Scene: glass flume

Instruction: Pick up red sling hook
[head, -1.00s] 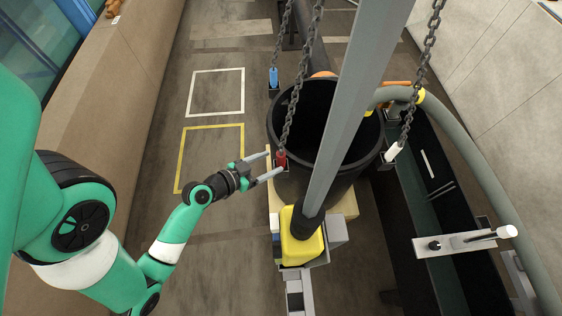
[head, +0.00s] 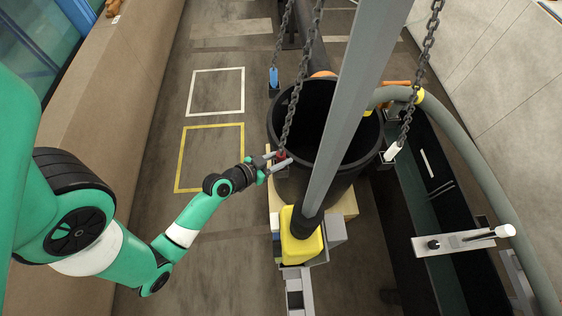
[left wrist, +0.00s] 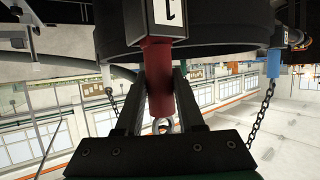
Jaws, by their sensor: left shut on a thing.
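The red sling hook (left wrist: 160,75) hangs at the end of a chain at the left side of the black drum; in the head view only a small red part (head: 281,154) shows between my fingers. My left gripper (head: 280,160) is shut on it. In the left wrist view the two dark fingers (left wrist: 160,98) stand on either side of the red body, with a metal ring just below it. My right gripper is in neither view.
The black drum (head: 345,165) stands right beside my gripper. A blue hook (head: 274,78) and a white hook (head: 392,152) hang on other chains around it. A grey post crosses in front of the drum, above a yellow block (head: 300,240). The floor with painted rectangles to the left is clear.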

